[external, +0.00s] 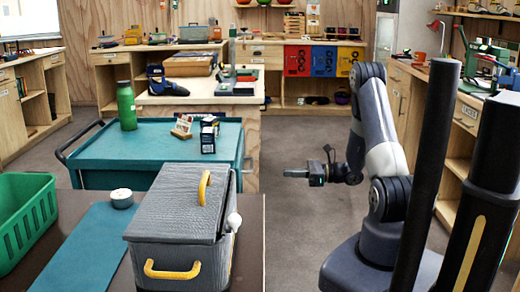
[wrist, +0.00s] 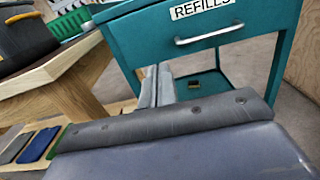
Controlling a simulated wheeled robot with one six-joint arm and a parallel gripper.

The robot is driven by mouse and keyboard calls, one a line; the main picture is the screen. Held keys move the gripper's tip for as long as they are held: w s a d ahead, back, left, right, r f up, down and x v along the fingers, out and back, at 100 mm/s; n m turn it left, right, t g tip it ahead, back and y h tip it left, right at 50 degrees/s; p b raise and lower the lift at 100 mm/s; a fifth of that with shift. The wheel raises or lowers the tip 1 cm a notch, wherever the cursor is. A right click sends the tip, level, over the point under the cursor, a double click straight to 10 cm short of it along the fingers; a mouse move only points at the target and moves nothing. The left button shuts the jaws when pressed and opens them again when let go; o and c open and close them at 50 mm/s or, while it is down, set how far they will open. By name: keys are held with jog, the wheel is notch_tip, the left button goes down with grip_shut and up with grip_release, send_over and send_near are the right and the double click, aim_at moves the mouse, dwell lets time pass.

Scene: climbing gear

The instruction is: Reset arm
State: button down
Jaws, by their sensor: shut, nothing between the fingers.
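My gripper (external: 297,173) is held out level to the left from my arm, in the open air right of the teal cart (external: 100,163). Its fingers are shut with nothing between them, and it touches nothing. In the wrist view the two grey fingers (wrist: 157,86) lie side by side, pointing toward the teal cart's drawer (wrist: 210,32), labelled REFILLS. The drawer is shut and has a metal handle. My arm is folded upright above my base at the right of the external view.
A grey box (external: 178,207) with yellow handles stands on the near table, beside a green basket (external: 24,218) and a teal mat (external: 85,250). A green bottle (external: 126,106) and small boxes (external: 208,138) stand on the cart. Floor (external: 305,135) around my gripper is clear.

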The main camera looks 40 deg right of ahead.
dwell(0.3)
jog(key=x, duration=1.3)
jog(key=shift+w+a, duration=0.2)
jog(key=shift+w, duration=0.05)
jog(key=v, duration=1.3)
jog(key=x, duration=1.3)
dwell(2.1)
dwell(1.1)
